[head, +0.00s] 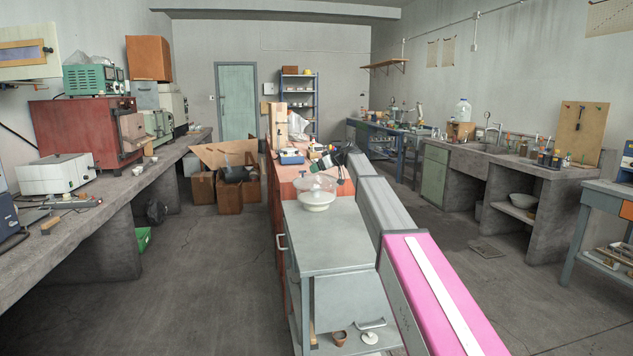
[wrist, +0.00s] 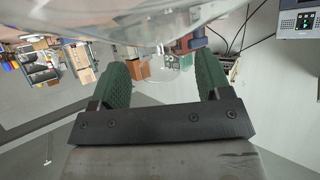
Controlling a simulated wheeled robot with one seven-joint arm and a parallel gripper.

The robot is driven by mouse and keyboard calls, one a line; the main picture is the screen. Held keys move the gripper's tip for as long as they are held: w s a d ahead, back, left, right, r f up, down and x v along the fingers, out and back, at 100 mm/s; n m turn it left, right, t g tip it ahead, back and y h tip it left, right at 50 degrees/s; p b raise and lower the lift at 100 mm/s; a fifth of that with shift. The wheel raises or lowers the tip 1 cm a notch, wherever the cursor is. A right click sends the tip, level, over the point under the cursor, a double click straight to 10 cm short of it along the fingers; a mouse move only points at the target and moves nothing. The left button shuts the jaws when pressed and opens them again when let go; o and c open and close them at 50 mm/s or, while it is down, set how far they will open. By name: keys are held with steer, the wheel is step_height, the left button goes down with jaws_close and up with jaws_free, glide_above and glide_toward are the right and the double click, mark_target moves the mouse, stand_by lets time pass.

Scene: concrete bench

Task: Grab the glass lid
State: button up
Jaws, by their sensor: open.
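The glass lid (head: 314,184) is a clear dome over a white bowl (head: 316,203) on the grey metal cart. In the wrist view the clear glass (wrist: 130,22) fills the top edge, close to my gripper. A small rounded clear part, apparently its knob, shows between the fingers. My gripper (head: 322,167) is just above and behind the lid in the head view. In the wrist view the two green fingers of my gripper (wrist: 161,68) stand wide apart with nothing clamped between them. Whether a finger touches the glass I cannot tell.
The cart top (head: 335,250) is bare in front of the bowl. A small brown pot (head: 339,338) and a white round item (head: 370,337) are on its lower shelf. A red cabinet (head: 286,172) with tools on top stands behind.

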jaws_close()
steer(key=shift+r, duration=0.1)
